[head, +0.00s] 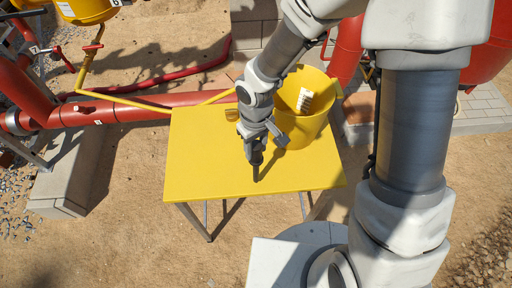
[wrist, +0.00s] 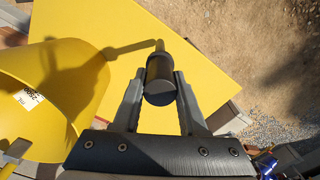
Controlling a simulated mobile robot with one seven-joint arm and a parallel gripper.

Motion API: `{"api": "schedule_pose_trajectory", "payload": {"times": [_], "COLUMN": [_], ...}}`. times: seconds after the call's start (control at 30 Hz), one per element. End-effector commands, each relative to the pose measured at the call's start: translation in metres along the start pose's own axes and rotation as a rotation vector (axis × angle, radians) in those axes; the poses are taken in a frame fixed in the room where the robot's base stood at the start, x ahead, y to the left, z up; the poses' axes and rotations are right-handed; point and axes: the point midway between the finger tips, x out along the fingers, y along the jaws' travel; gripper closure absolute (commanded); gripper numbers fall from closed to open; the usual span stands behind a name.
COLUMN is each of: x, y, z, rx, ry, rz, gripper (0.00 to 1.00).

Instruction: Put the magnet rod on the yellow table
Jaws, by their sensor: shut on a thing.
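My gripper (head: 256,160) is shut on a dark cylindrical rod, the magnet rod (head: 256,174). In the wrist view the rod (wrist: 160,78) is between the two fingers of my gripper (wrist: 160,95), with a thinner tip pointing away. The yellow table (head: 205,165) is under the gripper in the head view. The rod's lower end is over the middle front of the tabletop. I cannot tell whether it touches the surface. In the wrist view the yellow table (wrist: 205,50) fills the area behind the rod, with a shadow on it.
A yellow bucket (head: 305,130) with a white label stands at the table's right rear, close to my arm; it also shows in the wrist view (wrist: 60,75). Red pipes (head: 85,112) run behind the table. The table's left half is mostly clear.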

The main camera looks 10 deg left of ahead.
Motion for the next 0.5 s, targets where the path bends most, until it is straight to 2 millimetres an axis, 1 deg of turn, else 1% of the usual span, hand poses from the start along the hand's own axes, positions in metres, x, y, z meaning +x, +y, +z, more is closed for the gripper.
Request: {"api": "schedule_pose_trajectory", "payload": {"times": [0.03, 0.13, 0.4, 0.43, 0.5], "x": [0.008, 0.017, 0.02, 0.02, 0.02], "y": [-0.001, -0.001, 0.0, 0.0, 0.0], "z": [0.0, 0.0, 0.0, 0.0, 0.0], "rx": [-0.002, -0.001, 0.001, 0.001, 0.001], "ry": [-0.002, 0.0, 0.001, 0.001, 0.001], "rz": [-0.002, -0.001, 0.0, 0.0, 0.0], "gripper": [1.0, 1.0, 1.0, 0.53, 0.41]}}
